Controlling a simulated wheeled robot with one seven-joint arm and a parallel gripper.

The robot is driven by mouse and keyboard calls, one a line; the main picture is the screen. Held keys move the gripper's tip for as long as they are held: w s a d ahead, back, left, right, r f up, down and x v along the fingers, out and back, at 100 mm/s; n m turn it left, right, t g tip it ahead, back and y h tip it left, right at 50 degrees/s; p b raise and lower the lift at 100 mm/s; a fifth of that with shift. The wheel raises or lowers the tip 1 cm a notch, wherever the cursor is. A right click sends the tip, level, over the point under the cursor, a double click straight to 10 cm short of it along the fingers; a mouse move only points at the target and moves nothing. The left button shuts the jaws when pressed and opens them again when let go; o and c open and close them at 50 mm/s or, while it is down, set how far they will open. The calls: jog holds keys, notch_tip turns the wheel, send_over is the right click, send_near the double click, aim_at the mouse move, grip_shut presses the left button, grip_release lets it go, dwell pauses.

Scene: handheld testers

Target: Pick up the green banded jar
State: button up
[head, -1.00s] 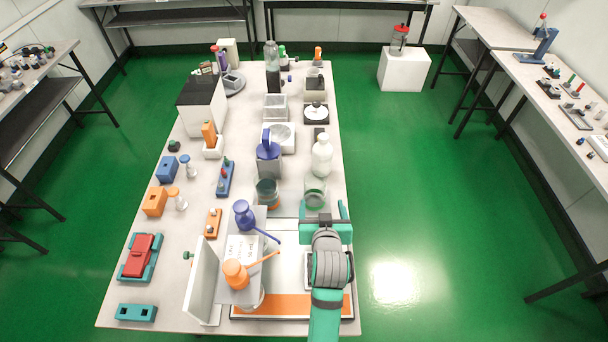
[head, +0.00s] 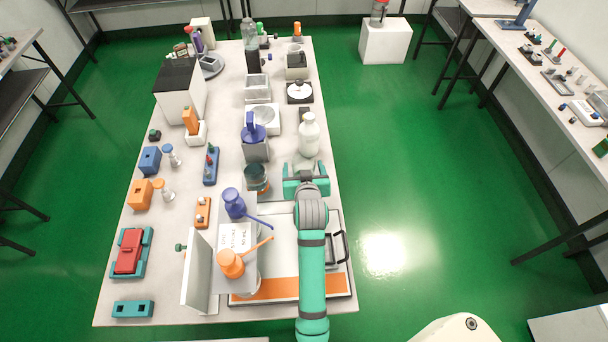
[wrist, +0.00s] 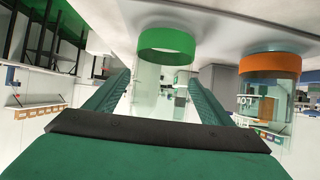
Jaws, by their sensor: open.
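The green banded jar (wrist: 167,45) is clear glass with a green band. In the wrist view, which looks upside down, it is centred straight ahead between the two fingers of my gripper (wrist: 158,80). The fingers are open, one on each side of the jar's outline, and I cannot tell whether they touch it. In the head view, my gripper (head: 305,170) is low over the table's right side and mostly hides this jar. A similar jar with an orange band (wrist: 270,64) stands beside it; this one also shows in the head view (head: 257,178), left of my gripper.
A white bottle (head: 308,137) stands just beyond my gripper. A blue-handled item in a grey holder (head: 255,150) is to the back left. Blue (head: 234,203) and orange (head: 231,263) tools rest left of my arm. Open floor lies right of the table (head: 222,310).

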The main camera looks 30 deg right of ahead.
jog(key=shift+x, duration=0.95)
jog(key=c, duration=1.3)
jog(key=shift+r, duration=0.1)
